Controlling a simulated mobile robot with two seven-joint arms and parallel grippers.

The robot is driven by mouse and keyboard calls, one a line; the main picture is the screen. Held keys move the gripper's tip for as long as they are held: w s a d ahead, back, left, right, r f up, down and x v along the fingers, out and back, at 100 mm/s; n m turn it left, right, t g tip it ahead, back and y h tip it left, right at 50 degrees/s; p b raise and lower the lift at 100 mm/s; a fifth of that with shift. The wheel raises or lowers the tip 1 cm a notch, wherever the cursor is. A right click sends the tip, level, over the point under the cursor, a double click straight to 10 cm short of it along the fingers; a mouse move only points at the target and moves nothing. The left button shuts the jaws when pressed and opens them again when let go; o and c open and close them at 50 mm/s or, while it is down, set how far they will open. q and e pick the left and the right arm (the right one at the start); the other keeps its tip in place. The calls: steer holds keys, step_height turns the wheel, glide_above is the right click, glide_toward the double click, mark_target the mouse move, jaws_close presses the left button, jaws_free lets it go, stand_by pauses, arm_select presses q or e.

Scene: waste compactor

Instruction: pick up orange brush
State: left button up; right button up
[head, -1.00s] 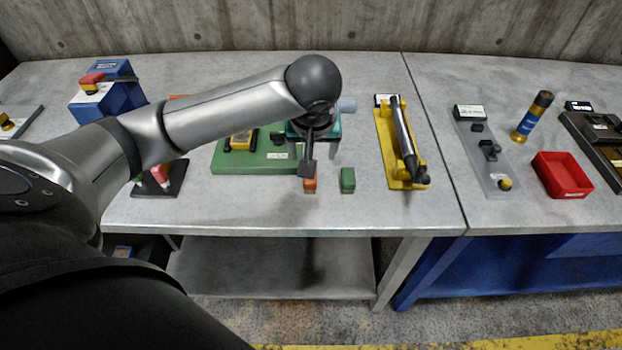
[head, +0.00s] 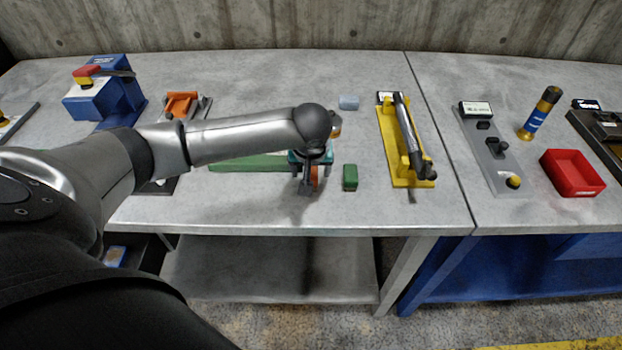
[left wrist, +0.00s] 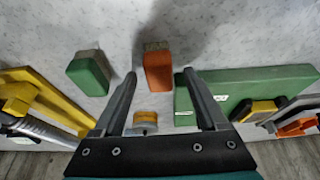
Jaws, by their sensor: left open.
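The orange brush (head: 314,176) is a small block standing on the grey table near its front edge, partly hidden by my left gripper in the head view. In the left wrist view the orange brush (left wrist: 158,72) shows its bristly end and lies between the lines of my two fingertips. My left gripper (head: 308,188) is open and points down over it. In the left wrist view the fingers of the left gripper (left wrist: 161,75) are spread and empty, one towards each side of the brush. I cannot tell whether they touch it. My right gripper is not in view.
A similar green block (head: 350,178) stands close to the right of the brush. A green board (head: 245,163) lies to the left, partly under my arm. A yellow fixture with a grey handle (head: 393,165) lies further right. A red tray (head: 572,174) sits on the right table.

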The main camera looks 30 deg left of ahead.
arm_select(q)
steer(key=shift+w+f, duration=0.2)
steer(key=shift+f, duration=0.35)
jaws_close()
